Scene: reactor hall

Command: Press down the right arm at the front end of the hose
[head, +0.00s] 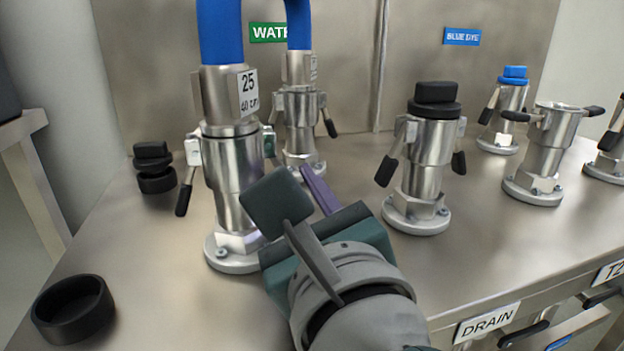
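The blue hose (221,32) arches between two metal couplings and leaves the top of the picture. Its front end (222,92), tagged "25", sits upright on the near flanged post (235,200). The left arm (186,188) of this front end hangs down along the post. Its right arm (269,142) shows only as a small dark piece at the collar; the rest is hidden or unclear. My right gripper (318,188) reaches in from below, just right of this post. One purplish finger shows; a dark box on my wrist hides the other side. My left gripper is out of view.
Behind stands the hose's other post (302,135), by the green WATER sign (268,32). To the right are a black-capped post (430,165), an open post (548,150) and a blue-capped post (508,110). Loose black caps (153,165) and a black ring (73,310) lie left.

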